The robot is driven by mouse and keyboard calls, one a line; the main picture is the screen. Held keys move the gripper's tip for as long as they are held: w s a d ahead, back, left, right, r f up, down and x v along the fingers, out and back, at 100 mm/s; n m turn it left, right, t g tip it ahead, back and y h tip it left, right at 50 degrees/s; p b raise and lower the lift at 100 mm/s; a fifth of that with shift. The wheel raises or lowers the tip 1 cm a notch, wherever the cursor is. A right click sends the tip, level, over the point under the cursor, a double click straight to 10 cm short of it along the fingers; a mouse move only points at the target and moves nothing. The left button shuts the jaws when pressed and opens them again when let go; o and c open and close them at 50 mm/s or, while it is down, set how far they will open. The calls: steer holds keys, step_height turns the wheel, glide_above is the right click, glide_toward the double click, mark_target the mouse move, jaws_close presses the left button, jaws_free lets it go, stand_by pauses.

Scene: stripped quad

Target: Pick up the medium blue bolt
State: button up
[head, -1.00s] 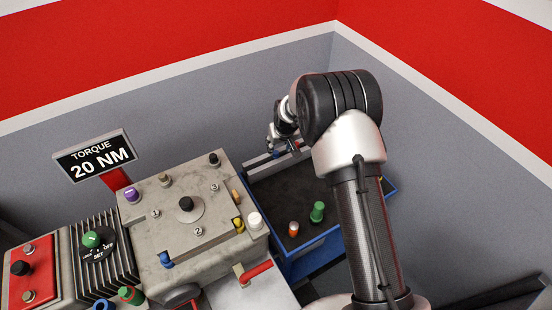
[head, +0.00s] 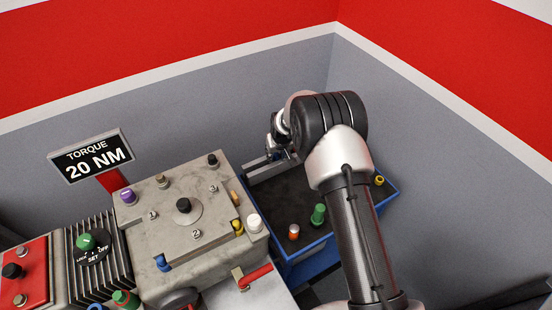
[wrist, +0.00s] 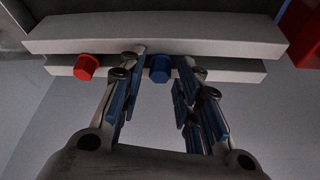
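In the wrist view a blue hex-headed bolt (wrist: 160,69) sits at a pale grey two-bar rack (wrist: 215,68). My gripper (wrist: 163,60) is open, with one finger on each side of the blue bolt and a small gap showing around its head. In the head view my gripper (head: 276,146) is small and partly hidden by my own arm, over the back of the dark tray. The rack also shows there in part (head: 257,164); the blue bolt at it cannot be made out. Another blue bolt (head: 162,263) stands at the front corner of the grey machine block.
A red bolt (wrist: 86,66) sits at the rack just left of my left finger. The blue-rimmed tray (head: 308,246) holds an orange-and-white bolt (head: 294,232), a green bolt (head: 318,215) and a yellow one (head: 379,181). The grey block (head: 190,265) stands left of the tray.

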jaws_close()
steer(key=shift+r, duration=0.1)
